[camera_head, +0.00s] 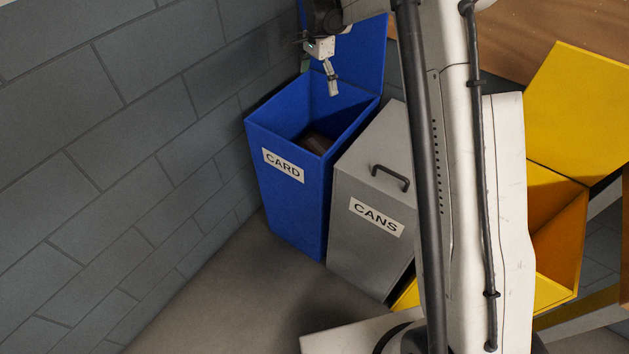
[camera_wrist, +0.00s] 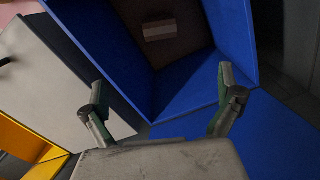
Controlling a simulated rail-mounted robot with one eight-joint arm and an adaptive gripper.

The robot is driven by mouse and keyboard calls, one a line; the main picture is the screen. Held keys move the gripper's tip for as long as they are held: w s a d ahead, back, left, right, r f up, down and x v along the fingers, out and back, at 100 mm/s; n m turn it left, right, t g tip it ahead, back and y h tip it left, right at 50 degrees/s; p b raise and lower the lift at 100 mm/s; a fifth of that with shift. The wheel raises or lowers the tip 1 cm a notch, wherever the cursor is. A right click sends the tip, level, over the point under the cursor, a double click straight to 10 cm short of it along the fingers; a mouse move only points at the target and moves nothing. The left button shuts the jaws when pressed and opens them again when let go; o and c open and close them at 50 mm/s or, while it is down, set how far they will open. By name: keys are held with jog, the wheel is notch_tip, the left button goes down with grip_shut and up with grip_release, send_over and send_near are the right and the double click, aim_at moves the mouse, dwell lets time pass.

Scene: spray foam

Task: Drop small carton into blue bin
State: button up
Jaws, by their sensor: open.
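The blue bin (camera_head: 290,206) is labelled CARD and stands against the wall with its lid up. A brown carton-like object (camera_head: 317,142) lies low inside it. In the wrist view the blue bin (camera_wrist: 205,98) fills the middle, and the brown object (camera_wrist: 187,52) carries a pale patch. Most of its outline is hidden in shadow, so I cannot tell its full shape. My gripper (camera_head: 331,80) is above the bin's opening. In the wrist view my gripper (camera_wrist: 161,78) has its fingers spread wide with nothing between them.
A grey bin (camera_head: 372,200) labelled CANS, with a closed handled lid, stands right beside the blue bin. A yellow bin (camera_head: 560,242) with its lid up is farther right. A grey block wall (camera_head: 120,120) bounds the left. The floor (camera_head: 225,290) in front is clear.

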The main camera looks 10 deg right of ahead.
jog(key=shift+r, duration=1.9)
jog(key=s+r+n+t, duration=0.2)
jog(key=s+r+n, duration=0.1)
jog(key=s+r, duration=0.6)
jog(key=s+r+n+t, duration=0.1)
jog(key=s+r+n, duration=0.2)
jog(key=s+r, duration=0.55)
jog(key=s+f+n+t, duration=0.2)
jog(key=s+f+n, duration=0.1)
jog(key=s, duration=0.9)
jog(key=s+f+n+t, duration=0.2)
jog(key=s+f+n, duration=0.1)
jog(key=s, duration=1)
jog(key=shift+f+n, duration=0.3)
jog(key=shift+n, duration=0.5)
